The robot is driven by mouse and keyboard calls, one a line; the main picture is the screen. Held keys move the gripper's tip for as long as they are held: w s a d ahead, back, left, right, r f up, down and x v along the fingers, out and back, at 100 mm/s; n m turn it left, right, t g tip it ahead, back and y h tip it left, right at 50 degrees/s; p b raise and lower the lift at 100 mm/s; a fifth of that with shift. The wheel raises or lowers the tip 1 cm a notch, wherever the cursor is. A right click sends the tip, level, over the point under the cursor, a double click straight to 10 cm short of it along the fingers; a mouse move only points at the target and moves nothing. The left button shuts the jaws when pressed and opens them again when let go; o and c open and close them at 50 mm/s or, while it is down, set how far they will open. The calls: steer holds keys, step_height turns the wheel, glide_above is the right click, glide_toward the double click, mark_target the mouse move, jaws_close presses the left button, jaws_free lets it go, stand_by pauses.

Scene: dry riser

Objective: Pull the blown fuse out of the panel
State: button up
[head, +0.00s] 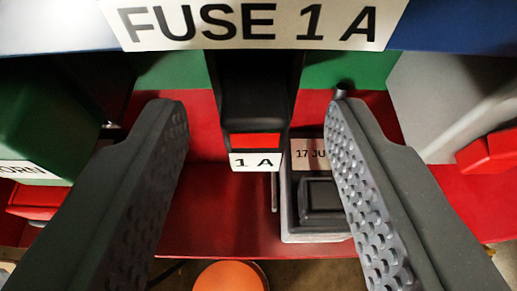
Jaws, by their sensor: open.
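A black fuse (256,105) with a red window and a "1 A" label sits below the "FUSE 1 A" sign (254,24) in the middle of the view. Its upper end meets the panel under the sign. My gripper (250,110) is open, with one grey studded finger to the left of the fuse and one to the right. Clear gaps show between the fuse and both fingers. The right finger partly covers a grey device behind it.
A grey device (288,218) with a dark square and a partly covered tag stands below right of the fuse on a red surface (205,225). A green box (40,120) is at left, a grey block (440,95) with a red part at right. An orange disc (230,277) shows at the bottom.

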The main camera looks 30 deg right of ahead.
jaws_close()
steer(key=shift+s, duration=0.1)
steer(key=shift+s+a+b, duration=0.3)
steer(key=shift+s+a, duration=0.2)
steer(key=shift+s, duration=0.25)
steer(key=shift+s+a+b, duration=0.25)
steer(key=shift+s+a, duration=0.2)
steer(key=shift+s, duration=0.3)
steer(key=shift+s+a+b, duration=0.3)
steer(key=shift+s+a, duration=0.2)
steer(key=shift+s, duration=0.25)
